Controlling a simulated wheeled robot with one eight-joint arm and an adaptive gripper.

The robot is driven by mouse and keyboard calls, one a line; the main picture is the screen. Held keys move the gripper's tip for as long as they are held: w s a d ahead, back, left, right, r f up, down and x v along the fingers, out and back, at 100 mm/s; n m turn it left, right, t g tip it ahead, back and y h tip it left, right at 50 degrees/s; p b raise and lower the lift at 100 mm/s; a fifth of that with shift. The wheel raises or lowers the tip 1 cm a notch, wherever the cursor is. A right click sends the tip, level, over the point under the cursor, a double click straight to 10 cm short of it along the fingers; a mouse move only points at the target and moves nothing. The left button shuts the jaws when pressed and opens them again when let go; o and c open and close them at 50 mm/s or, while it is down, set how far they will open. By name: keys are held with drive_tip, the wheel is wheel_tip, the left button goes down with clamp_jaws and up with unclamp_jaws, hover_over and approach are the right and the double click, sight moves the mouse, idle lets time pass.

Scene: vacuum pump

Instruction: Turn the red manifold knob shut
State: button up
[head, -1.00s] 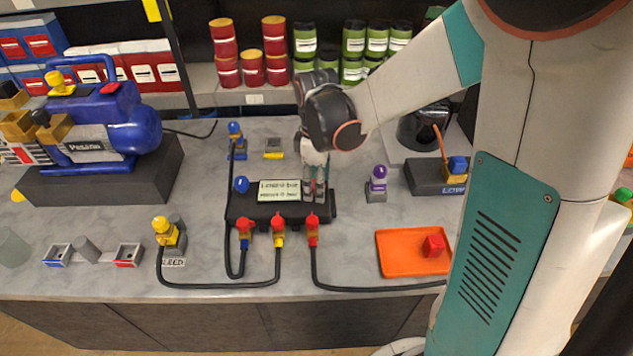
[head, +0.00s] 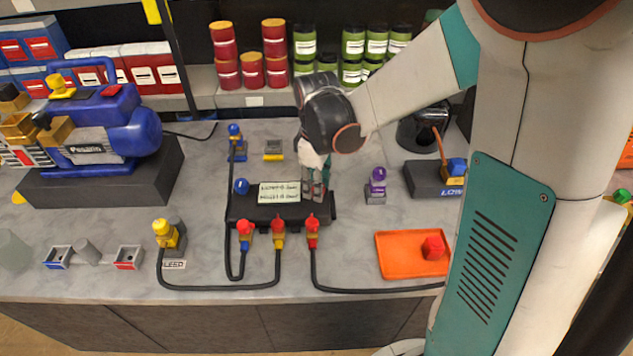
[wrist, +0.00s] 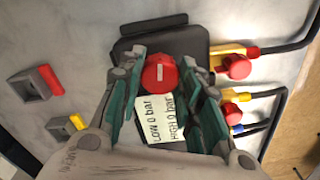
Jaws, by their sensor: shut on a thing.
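The manifold (head: 240,208) is a dark block on the counter with a pale label reading low 0 bar and high 0 bar. The red manifold knob (wrist: 160,73) shows in the wrist view as a round red cap with a white bar mark, at the manifold's one end. My gripper (wrist: 161,85) points down over it, with a teal finger on each side, shut on the knob. In the head view my gripper (head: 314,185) stands at the manifold's right end and hides the red knob. A blue knob (head: 241,186) is at the manifold's left end.
Red and yellow hose fittings (head: 279,230) with black hoses line the manifold's front. An orange tray (head: 396,267) holding a red piece lies at right. A purple-topped fitting (head: 377,183) stands right of my gripper. A blue pump (head: 110,130) stands at left.

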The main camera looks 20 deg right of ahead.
drive_tip(key=m, duration=0.4)
drive_tip(key=shift+m+p, duration=0.3)
drive_tip(key=m, duration=0.3)
drive_tip(key=shift+m, duration=0.3)
drive_tip(key=m, duration=0.4)
drive_tip(key=shift+p, duration=0.4)
drive_tip(key=shift+m, duration=1.8)
drive_tip(key=o, duration=1)
drive_tip(key=shift+o, duration=0.2)
drive_tip(key=shift+r, duration=0.1)
wheel_tip(320, 180, up, 12)
